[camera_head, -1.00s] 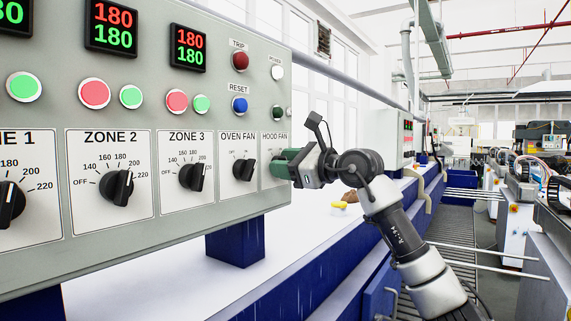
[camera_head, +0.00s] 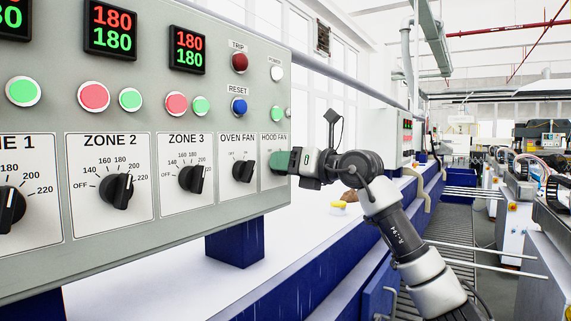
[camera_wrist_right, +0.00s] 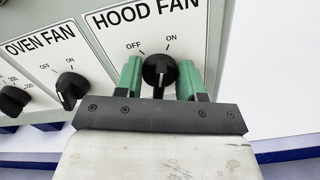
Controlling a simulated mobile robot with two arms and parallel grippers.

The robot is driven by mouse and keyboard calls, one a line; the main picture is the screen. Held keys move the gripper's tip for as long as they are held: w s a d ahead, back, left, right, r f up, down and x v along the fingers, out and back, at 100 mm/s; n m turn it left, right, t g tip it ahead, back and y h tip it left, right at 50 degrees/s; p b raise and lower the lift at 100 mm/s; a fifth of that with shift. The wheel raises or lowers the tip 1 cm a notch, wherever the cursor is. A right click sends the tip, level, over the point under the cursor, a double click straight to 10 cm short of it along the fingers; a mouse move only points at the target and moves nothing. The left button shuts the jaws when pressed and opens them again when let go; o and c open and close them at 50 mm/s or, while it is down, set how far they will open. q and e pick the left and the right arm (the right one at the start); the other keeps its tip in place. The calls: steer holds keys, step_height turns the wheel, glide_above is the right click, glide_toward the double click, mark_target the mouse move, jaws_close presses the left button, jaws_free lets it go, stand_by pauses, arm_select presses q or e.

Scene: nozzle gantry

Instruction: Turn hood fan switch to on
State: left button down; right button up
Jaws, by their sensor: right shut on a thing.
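The HOOD FAN switch (camera_wrist_right: 160,70) is a black rotary knob at the right end of the grey control panel, with OFF at its upper left and ON above it. In the wrist view its bar stands nearly upright, closer to the ON mark than to OFF. My right gripper (camera_wrist_right: 159,82) has its green fingers on either side of the knob and is shut on it. In the head view the right gripper (camera_head: 282,160) hides the switch. My left gripper is not in view.
The OVEN FAN knob (camera_head: 243,170) is just left of the gripper, with the ZONE 3 knob (camera_head: 192,178) farther left. A green button (camera_head: 275,114) and a blue RESET button (camera_head: 239,106) sit above. A blue-sided white bench runs below the panel.

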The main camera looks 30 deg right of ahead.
steer(key=shift+m, duration=1.2)
steer(key=o, duration=0.9)
steer(key=shift+d, duration=0.1)
steer(key=b+v, duration=0.4)
steer(key=v, duration=0.7)
